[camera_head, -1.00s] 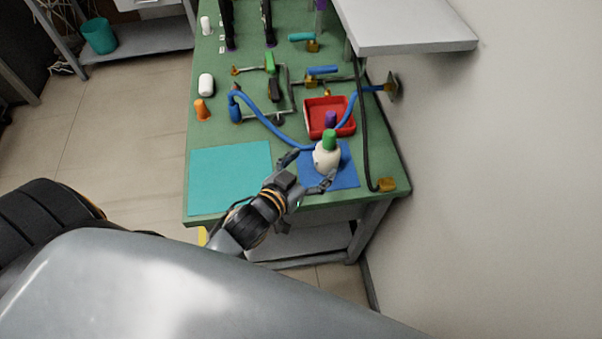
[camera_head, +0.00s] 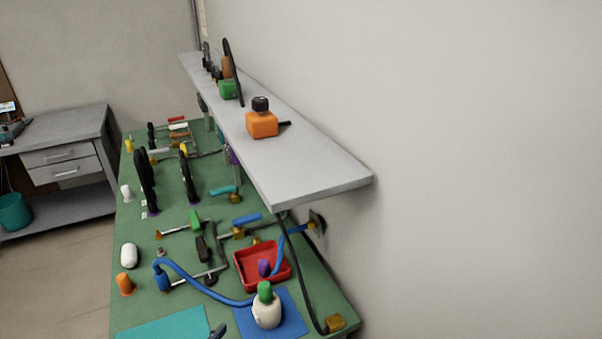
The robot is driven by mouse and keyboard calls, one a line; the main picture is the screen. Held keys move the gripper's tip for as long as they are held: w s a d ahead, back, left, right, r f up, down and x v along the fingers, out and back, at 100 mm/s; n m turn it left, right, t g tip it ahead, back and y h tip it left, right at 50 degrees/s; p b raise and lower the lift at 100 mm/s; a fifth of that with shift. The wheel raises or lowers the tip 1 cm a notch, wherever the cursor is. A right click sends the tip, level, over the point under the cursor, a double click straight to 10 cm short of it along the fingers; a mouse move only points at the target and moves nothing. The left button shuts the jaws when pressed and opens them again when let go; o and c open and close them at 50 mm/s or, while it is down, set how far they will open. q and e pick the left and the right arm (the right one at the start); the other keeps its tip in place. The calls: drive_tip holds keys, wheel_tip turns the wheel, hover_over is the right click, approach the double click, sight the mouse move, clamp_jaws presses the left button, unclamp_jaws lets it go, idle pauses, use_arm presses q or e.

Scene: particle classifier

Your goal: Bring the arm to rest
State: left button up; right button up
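A dark fingertip of my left gripper (camera_head: 217,331) shows at the bottom edge. The rest of that arm is out of frame, so its opening cannot be judged. The fingertip is left of a cream bottle with a green cap (camera_head: 267,312), with a visible gap between them. The bottle stands upright on a blue mat (camera_head: 293,323). My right gripper is not in view.
A red tray (camera_head: 280,282) with a purple-topped item stands behind the bottle. A blue hose (camera_head: 205,289) crosses the green bench (camera_head: 130,300). A grey shelf (camera_head: 320,180) overhangs the right side. A teal mat (camera_head: 165,326) lies clear at front left.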

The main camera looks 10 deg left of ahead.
use_arm(q)
drive_tip(key=s+a+f+g+y, duration=0.1)
drive_tip(key=s+a+f+g, duration=0.15)
drive_tip(key=s+g, duration=0.35)
drive_tip(key=s+a+f+g+y, duration=0.1)
drive_tip(key=s+f+g, duration=0.35)
drive_tip(key=s, duration=0.25)
wheel_tip(320, 180, down, 26)
drive_tip(key=s+g, duration=0.2)
drive_tip(key=s, duration=0.1)
drive_tip(key=s+a+f, duration=0.2)
drive_tip(key=s+f, duration=1.3)
drive_tip(key=shift+s+a+f+g+y, duration=0.2)
drive_tip(key=shift+a+f+g+y, duration=0.15)
drive_tip(key=shift+g, duration=0.1)
